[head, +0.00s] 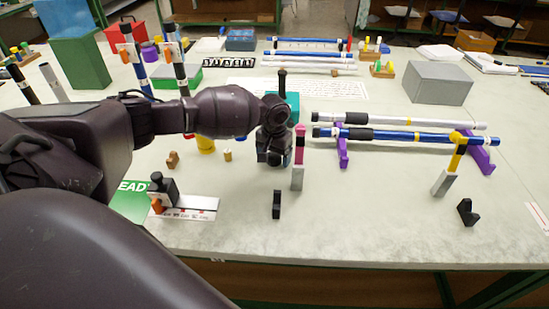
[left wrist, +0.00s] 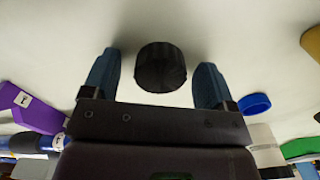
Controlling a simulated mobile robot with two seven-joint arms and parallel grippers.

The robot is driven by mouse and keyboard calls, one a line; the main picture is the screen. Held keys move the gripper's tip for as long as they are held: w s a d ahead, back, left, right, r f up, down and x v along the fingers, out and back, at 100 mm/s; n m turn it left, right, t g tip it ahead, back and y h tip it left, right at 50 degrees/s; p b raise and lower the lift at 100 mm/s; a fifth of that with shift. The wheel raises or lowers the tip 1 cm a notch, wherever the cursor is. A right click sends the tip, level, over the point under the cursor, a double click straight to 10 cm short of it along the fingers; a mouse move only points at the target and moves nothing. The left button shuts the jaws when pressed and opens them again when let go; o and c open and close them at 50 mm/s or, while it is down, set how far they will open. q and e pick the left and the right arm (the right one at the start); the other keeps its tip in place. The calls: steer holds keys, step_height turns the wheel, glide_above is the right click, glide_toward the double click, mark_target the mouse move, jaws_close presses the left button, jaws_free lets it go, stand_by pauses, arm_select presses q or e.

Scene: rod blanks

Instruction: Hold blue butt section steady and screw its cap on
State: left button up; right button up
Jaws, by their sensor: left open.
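The blue butt section (head: 395,136) lies level across purple stands at right in the head view. It has a black grip near its left end. Part of a blue rod also shows at the left edge of the left wrist view (left wrist: 25,142). My left gripper (head: 275,158) points down over the table, left of the rod ends. In the left wrist view its two fingers stand open on either side of a round, ribbed black cap (left wrist: 160,67), with a gap showing on both sides. The head view does not show this cap clearly. My right gripper is not in view.
A white rod (head: 460,125) lies behind the blue one on purple stands (head: 342,152). A pink-and-grey post (head: 298,160) stands close right of my left gripper. A blue ring-like piece (left wrist: 255,103) is beside the right-hand finger. The table's front middle is mostly clear.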

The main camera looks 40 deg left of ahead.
mark_target(274, 156)
arm_select(q)
steer(key=shift+r, duration=0.1)
steer(key=c, duration=1)
steer(key=shift+r, duration=0.45)
steer(key=shift+c, duration=0.2)
step_height(274, 156, up, 19)
steer(key=p, duration=0.3)
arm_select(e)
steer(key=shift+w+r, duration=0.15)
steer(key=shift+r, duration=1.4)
